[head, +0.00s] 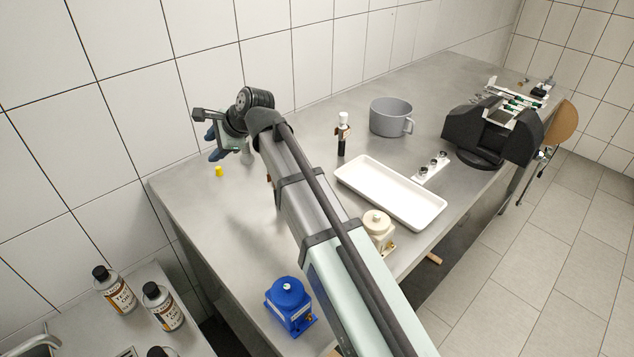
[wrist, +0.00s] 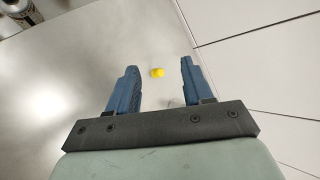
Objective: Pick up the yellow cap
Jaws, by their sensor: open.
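The small yellow cap (head: 219,171) stands on the steel table near its far left corner, close to the tiled wall. In the wrist view the yellow cap (wrist: 158,72) shows beyond the fingertips, in line with the gap between them. My gripper (head: 212,152) is above the table near the cap, at the end of the arm. In the wrist view my gripper (wrist: 158,64) is open, with two blue fingers apart and nothing between them. The cap is not touched by either finger, as far as the wrist view shows.
A dark bottle with a white cap (head: 342,135), a grey pot (head: 390,117), a white tray (head: 372,187), a blue pump (head: 289,303) and a beige pump (head: 377,228) stand on the table (head: 190,200). The tiled wall (wrist: 250,60) is close beside the cap. Bare table surrounds the cap.

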